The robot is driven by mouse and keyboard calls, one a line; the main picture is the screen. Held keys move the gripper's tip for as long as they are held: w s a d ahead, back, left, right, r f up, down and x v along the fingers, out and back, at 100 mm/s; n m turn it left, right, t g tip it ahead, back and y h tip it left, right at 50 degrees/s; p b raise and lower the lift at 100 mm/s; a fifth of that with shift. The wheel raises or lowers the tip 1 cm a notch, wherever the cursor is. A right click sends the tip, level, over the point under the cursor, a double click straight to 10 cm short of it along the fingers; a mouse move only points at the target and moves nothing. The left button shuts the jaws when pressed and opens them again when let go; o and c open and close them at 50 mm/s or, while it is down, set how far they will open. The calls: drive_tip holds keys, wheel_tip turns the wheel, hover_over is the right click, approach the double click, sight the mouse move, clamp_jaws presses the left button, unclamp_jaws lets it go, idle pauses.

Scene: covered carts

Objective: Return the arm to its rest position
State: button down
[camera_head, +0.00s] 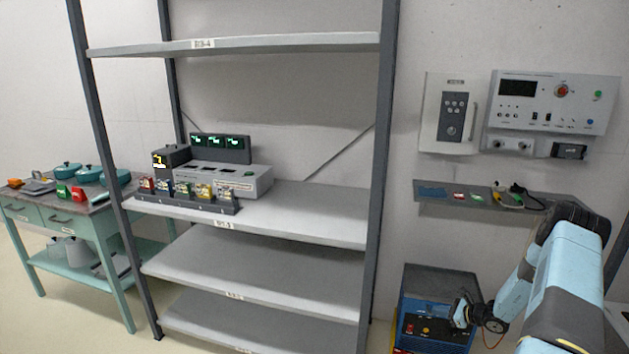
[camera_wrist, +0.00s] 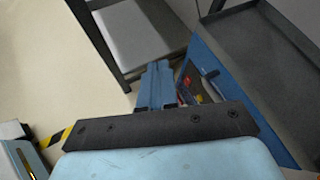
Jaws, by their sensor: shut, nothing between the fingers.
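My light blue arm (camera_head: 565,275) comes in from the lower right in the head view and bends downward. Its end with my gripper (camera_head: 464,312) is in front of the blue cart, low down. In the wrist view my gripper (camera_wrist: 157,85) points away from the camera, with its blue fingers together and nothing held. The floor and the blue cart lie beyond the fingers there. I cannot tell any contact with the cart.
A blue cart with a dark top (camera_head: 440,284) stands beside my gripper; it also shows in the wrist view (camera_wrist: 245,85). A grey rack (camera_head: 290,222) stands left of it. A wall shelf (camera_head: 470,203) with small items is above the cart. A teal table (camera_head: 100,235) stands far left.

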drive_tip(key=a+r+n+g, duration=0.2)
drive_tip(key=a+r+n, duration=0.2)
drive_tip(key=r, duration=0.8)
drive_tip(key=a+r+n+g, duration=0.2)
drive_tip(key=a+r+n, duration=0.25)
drive_tip(key=r, duration=0.75)
drive_tip(key=s+a+r+n+g+h, duration=0.1)
drive_tip(key=s+a+r+n, duration=0.3)
drive_tip(key=r, duration=0.5)
drive_tip(key=s+a+r+n+g+h, duration=0.15)
drive_tip(key=s+a+r, duration=0.35)
drive_tip(key=r, duration=0.5)
drive_tip(key=s+a+r+n+h, duration=0.1)
drive_tip(key=s+a+r+n, duration=0.2)
drive_tip(key=s+r, duration=0.4)
drive_tip(key=s+a+r+n+h, duration=0.25)
drive_tip(key=s+r, duration=0.35)
drive_tip(key=s, duration=0.3)
drive_tip(key=s+r+n+t+h, duration=0.1)
drive_tip(key=s+r+n, duration=0.1)
drive_tip(key=s, duration=0.6)
drive_tip(key=s+r+n+t+h, duration=0.1)
drive_tip(key=s+r+n+t, duration=0.1)
drive_tip(key=s, duration=0.7)
drive_tip(key=shift+a+n, duration=0.15)
drive_tip(key=shift+n, duration=0.4)
